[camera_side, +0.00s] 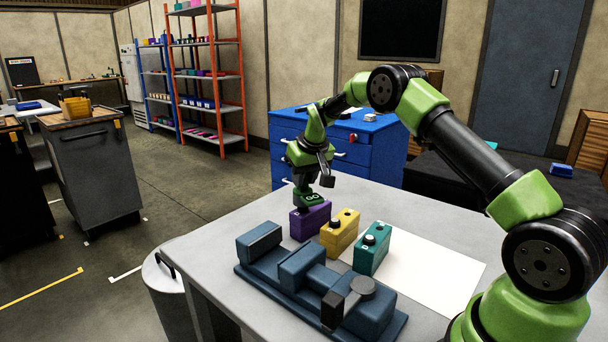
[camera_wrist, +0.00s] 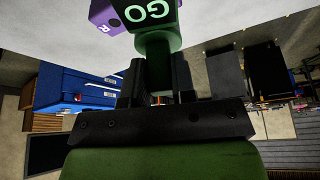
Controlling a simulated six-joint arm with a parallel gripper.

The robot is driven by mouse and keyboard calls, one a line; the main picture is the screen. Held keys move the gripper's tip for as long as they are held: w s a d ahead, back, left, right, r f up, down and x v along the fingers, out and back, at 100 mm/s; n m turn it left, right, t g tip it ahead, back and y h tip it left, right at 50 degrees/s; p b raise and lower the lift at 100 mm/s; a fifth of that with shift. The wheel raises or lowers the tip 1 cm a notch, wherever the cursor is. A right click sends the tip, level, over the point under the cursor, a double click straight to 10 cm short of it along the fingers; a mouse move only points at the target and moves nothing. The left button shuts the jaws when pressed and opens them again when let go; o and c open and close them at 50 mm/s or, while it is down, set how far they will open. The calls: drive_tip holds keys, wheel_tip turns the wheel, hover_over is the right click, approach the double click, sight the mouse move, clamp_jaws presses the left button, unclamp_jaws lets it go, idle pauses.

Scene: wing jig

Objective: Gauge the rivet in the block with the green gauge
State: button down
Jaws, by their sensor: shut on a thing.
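My gripper (camera_side: 301,184) is shut on the green gauge (camera_side: 307,199), which hangs below the fingers over the purple block (camera_side: 309,224). The gauge looks very close to the block's top; I cannot tell whether they touch, and the gauge hides part of that top. In the wrist view the green gauge (camera_wrist: 152,14) shows the letters "GO" and sits between the two fingers (camera_wrist: 156,75). The purple block (camera_wrist: 104,13) shows behind it with a letter "R" and a dark round spot. A yellow block (camera_side: 340,236) and a teal block (camera_side: 371,256) stand in a row beside it, with dark round parts on top.
A dark blue vise-like fixture (camera_side: 300,262) with a handle lies in front of the blocks. A white sheet (camera_side: 437,272) lies to their right on the grey table (camera_side: 225,231). A bin (camera_side: 162,277) stands beside the table's left edge. A blue cabinet (camera_side: 381,157) stands behind.

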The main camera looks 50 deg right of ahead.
sight(312, 197)
drive_tip(key=shift+f, duration=1.15)
idle(0.4)
drive_tip(key=c, duration=0.9)
unclamp_jaws()
drive_tip(key=shift+o, duration=0.2)
drive_tip(key=s+a+r+t, duration=0.1)
drive_tip(key=s+a+r, duration=0.35)
drive_tip(key=r, duration=0.25)
drive_tip(key=s+a+r+y, duration=0.1)
drive_tip(key=s+a+r, duration=0.2)
drive_tip(key=s+r, duration=0.25)
drive_tip(key=s+a+r+t, duration=0.1)
drive_tip(key=s+a+r, duration=0.3)
drive_tip(key=r, duration=0.3)
drive_tip(key=s+a+y, duration=0.1)
drive_tip(key=s+a, duration=0.3)
drive_tip(key=s, duration=0.4)
drive_tip(key=s+a+t+y, duration=0.1)
drive_tip(key=s+a, duration=0.3)
drive_tip(key=s, duration=0.5)
drive_tip(key=shift+a+f+y, duration=0.25)
drive_tip(key=shift+f+y, duration=0.05)
drive_tip(key=shift+f, duration=0.05)
